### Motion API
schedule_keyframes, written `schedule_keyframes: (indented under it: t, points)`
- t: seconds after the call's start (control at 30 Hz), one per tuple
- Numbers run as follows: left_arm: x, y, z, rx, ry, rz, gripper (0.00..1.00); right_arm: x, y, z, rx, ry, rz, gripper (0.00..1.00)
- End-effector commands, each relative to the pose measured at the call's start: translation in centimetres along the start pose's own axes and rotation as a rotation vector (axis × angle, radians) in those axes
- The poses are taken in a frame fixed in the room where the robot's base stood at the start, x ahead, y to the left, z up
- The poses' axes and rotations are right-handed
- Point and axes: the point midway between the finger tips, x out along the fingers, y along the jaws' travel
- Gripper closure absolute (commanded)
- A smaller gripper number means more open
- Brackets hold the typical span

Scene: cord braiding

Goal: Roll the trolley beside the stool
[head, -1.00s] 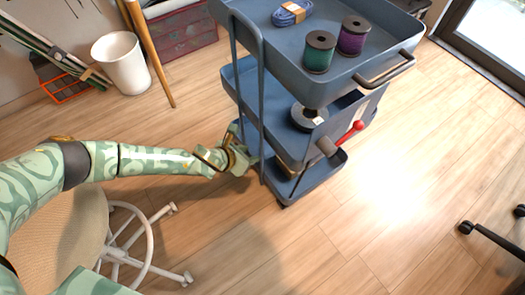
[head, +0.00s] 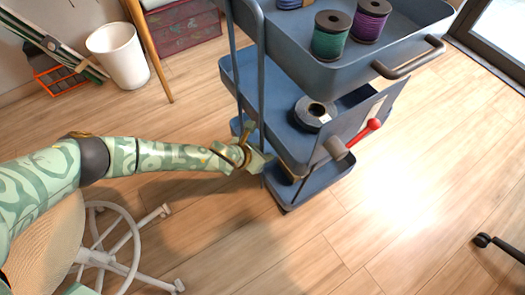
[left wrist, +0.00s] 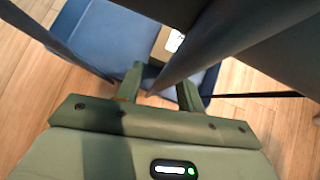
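The blue three-tier trolley (head: 338,76) stands on the wood floor at the upper middle of the head view. The stool, with a woven beige seat (head: 45,245) and white legged base (head: 112,262), is at the lower left, partly hidden by my left arm. My left gripper (head: 262,158) is at the trolley's left upright post, low near the lower tiers. In the left wrist view the gripper (left wrist: 158,92) has its fingers apart, with the blue post (left wrist: 182,66) reaching between them; firm contact is not visible. My right gripper is out of view.
Green (head: 331,36) and purple (head: 369,20) spools stand on the trolley's top tray; a black spool (head: 315,112) is on the middle one. A white bin (head: 120,57) stands at upper left. A black caster leg (head: 500,246) is at lower right. Floor between stool and trolley is clear.

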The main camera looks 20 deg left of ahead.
Motion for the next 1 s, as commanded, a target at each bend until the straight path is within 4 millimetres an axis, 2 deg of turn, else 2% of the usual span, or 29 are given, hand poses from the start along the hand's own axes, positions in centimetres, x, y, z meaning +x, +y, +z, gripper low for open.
schedule_keyframes:
  t: [0.13, 0.17, 0.27, 0.3, 1.0]
  points:
    - [-0.04, 0.00, 0.06, 0.000, -0.001, 0.000, 0.62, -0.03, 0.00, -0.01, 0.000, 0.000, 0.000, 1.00]
    - [-0.04, 0.00, 0.05, 0.000, -0.001, 0.000, 0.68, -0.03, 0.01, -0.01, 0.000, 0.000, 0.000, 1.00]
    - [-0.04, 0.00, 0.04, 0.000, -0.001, 0.000, 0.95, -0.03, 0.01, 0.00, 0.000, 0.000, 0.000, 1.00]
    - [-0.04, 0.00, 0.03, 0.001, 0.000, 0.000, 1.00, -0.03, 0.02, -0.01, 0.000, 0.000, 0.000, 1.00]
    - [-0.03, -0.01, -0.05, 0.000, 0.001, 0.000, 1.00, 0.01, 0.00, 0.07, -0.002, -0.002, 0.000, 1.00]
